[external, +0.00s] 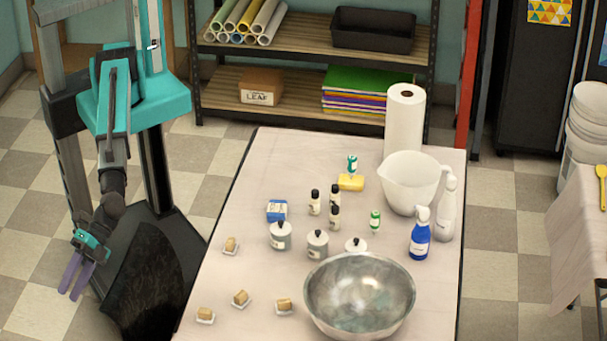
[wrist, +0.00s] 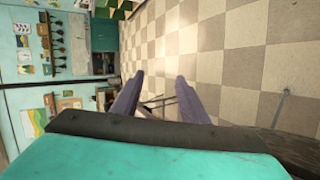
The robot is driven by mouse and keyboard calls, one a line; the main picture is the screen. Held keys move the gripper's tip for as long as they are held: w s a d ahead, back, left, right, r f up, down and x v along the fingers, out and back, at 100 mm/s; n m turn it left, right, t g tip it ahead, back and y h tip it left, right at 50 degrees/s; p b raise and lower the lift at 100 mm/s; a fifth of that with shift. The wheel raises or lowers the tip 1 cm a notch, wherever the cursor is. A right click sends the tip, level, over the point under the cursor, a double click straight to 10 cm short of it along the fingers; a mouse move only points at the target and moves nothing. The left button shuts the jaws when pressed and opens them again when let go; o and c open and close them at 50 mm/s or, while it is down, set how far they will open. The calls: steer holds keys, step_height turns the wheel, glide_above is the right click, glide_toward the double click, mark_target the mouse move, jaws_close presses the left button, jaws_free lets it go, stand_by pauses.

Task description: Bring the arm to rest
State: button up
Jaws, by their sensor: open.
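My gripper (external: 76,281) hangs beside my base at the left of the external view, pointing down and slightly left over the checkered floor. Its two purple fingers are apart with nothing between them. In the wrist view my gripper (wrist: 160,82) also shows open and empty, with floor and wall beyond. My arm hangs low from the teal carriage on my column, left of the table (external: 235,201) and clear of it.
On the table stand a metal bowl (external: 359,296), a white pitcher (external: 408,183), a paper towel roll (external: 404,120), a blue spray bottle (external: 420,236), several small bottles, jars and soap pieces on dishes. A shelf (external: 290,55) stands behind. Floor left of my gripper is free.

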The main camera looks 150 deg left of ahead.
steer(key=s+f+m+g+y+b, duration=0.15)
steer(key=s+f+g, duration=0.25)
steer(key=s+f, duration=0.7)
steer(key=s+f+m+g+b, duration=0.25)
steer(key=s+f, duration=0.55)
steer(key=f, duration=0.6)
steer(key=s+a+f+m+g+y+b, duration=0.1)
steer(key=s+a+f+y+b, duration=0.2)
steer(key=a+f, duration=0.75)
steer(key=s+a+f+g+y, duration=0.15)
steer(key=s+a+f, duration=0.45)
steer(key=a, duration=0.8)
steer(key=s+a+f+g+y+b, duration=0.1)
steer(key=s+a+f+y, duration=0.2)
steer(key=a, duration=0.4)
steer(key=s+a+f+b, duration=0.1)
steer(key=s+a+f, duration=0.2)
steer(key=s+a, duration=0.25)
steer(key=s+a+f+g+y+b, duration=0.1)
steer(key=s+a+f+y+b, duration=0.15)
steer(key=a, duration=0.45)
step_height(320, 180, up, 14)
steer(key=p, duration=1.4)
steer(key=shift+s+a+f+p, duration=0.25)
steer(key=shift+s+p, duration=0.15)
